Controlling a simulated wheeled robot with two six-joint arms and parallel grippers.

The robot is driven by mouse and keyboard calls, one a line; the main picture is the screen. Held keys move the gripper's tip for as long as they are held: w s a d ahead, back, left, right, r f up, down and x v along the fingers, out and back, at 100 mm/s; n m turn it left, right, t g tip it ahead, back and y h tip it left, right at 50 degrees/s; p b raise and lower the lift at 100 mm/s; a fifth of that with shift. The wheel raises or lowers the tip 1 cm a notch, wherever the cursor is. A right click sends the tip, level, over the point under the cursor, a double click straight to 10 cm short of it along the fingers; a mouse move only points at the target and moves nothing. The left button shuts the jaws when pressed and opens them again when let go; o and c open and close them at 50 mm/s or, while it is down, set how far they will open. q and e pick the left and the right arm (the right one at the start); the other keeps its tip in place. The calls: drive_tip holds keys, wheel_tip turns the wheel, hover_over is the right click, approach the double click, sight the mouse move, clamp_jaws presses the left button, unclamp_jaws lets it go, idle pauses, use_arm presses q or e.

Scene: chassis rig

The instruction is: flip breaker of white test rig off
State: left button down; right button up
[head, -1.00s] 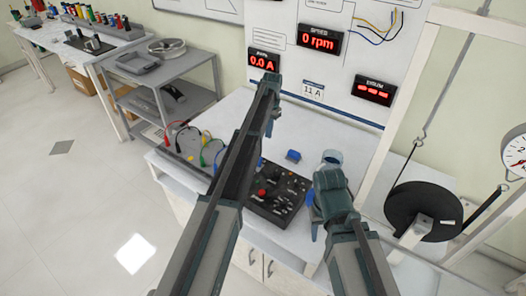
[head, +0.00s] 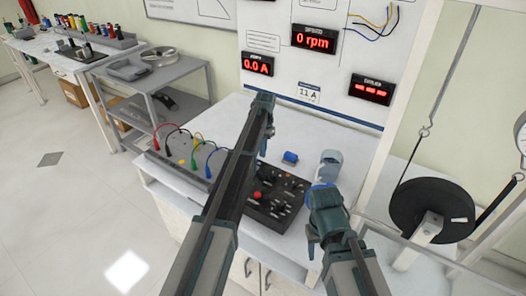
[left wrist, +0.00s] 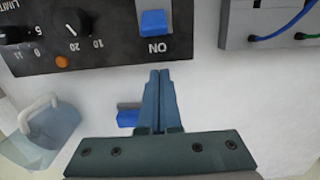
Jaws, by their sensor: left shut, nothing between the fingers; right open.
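The dark control panel (head: 275,205) lies on the white rig table, with a red button and several knobs. In the left wrist view, the panel (left wrist: 100,50) carries a blue breaker rocker (left wrist: 153,22) in a grey frame, with the word ON below it. I cannot tell which way the rocker is tilted. My left gripper (left wrist: 161,74) is shut and empty, its tips just below the ON label in the picture. Whether it touches the panel is unclear. In the head view my left arm hides the rocker and these fingers. My right arm shows right of the panel; its fingers are hidden.
A grey terminal block (head: 180,165) with coloured cables is left of the panel. A small blue object (head: 290,157) and a pale blue cup (head: 330,165) stand behind it. Displays (head: 313,39) read 0 rpm and 0.0 A.

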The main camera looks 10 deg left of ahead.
use_arm(q)
drive_tip(key=s+p, duration=0.1)
drive_tip(key=s+a+r+p, duration=0.1)
drive_tip(key=s, duration=0.1)
drive_tip(key=shift+s+a+r, duration=0.1)
drive_tip(key=shift+s+r, duration=0.1)
drive_tip(key=shift+s, duration=0.05)
drive_tip(key=shift+s, duration=0.1)
drive_tip(key=shift+s+a+t, duration=0.1)
drive_tip(key=shift+s+t, duration=0.05)
drive_tip(key=shift+t, duration=0.25)
